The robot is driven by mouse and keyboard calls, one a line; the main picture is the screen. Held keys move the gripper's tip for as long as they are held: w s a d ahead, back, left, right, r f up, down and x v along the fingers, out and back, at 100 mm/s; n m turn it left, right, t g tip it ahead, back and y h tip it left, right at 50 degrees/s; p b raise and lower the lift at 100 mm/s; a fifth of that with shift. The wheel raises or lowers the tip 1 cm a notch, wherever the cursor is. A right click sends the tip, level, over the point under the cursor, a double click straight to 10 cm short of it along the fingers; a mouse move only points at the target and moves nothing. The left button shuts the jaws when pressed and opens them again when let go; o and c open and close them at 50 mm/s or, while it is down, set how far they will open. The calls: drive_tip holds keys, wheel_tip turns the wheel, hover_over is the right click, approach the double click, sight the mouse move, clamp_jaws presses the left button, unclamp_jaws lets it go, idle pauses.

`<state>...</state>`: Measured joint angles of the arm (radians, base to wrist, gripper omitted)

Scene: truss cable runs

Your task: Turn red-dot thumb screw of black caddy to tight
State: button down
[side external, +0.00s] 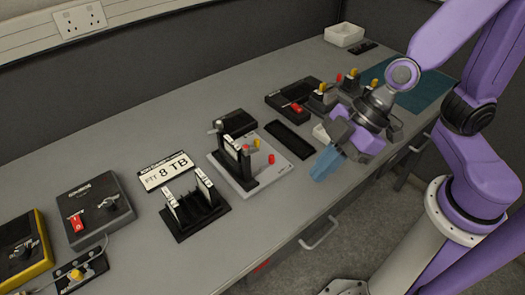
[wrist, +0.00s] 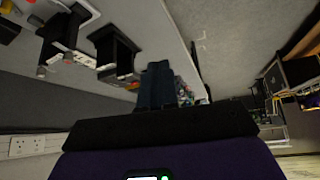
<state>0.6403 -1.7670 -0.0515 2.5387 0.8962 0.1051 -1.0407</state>
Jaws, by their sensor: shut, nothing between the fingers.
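My gripper (side external: 325,163) is shut and empty, its blue fingers tilted down over the front edge of the bench. The closed fingers (wrist: 156,85) also show in the wrist view. A black upright holder on a pale base plate (side external: 238,165) stands left of them, with red and yellow knobs at its right side. A black rack (side external: 197,213) with upright white-edged pieces stands farther left. I cannot tell which is the black caddy, and a red dot on a thumb screw is too small to make out. The wrist view shows black uprights (wrist: 115,55) at upper left, apart from my fingers.
A white card reading "FIT 8 TB" (side external: 166,172) lies behind the rack. Grey (side external: 94,208) and yellow (side external: 24,250) boxes stand at left. A drawer handle (side external: 319,233) juts below the bench.

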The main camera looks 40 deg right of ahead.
drive_tip(key=w+f+t+h, duration=0.1)
drive_tip(key=w+f+t, duration=0.1)
drive_tip(key=w+f, duration=0.3)
drive_tip(key=w+f+t+h, duration=0.2)
drive_tip(key=w+f, duration=0.3)
drive_tip(key=w, duration=0.7)
drive_tip(key=shift+w+f, duration=0.3)
drive_tip(key=shift+f, duration=0.05)
drive_tip(key=shift+d, duration=0.1)
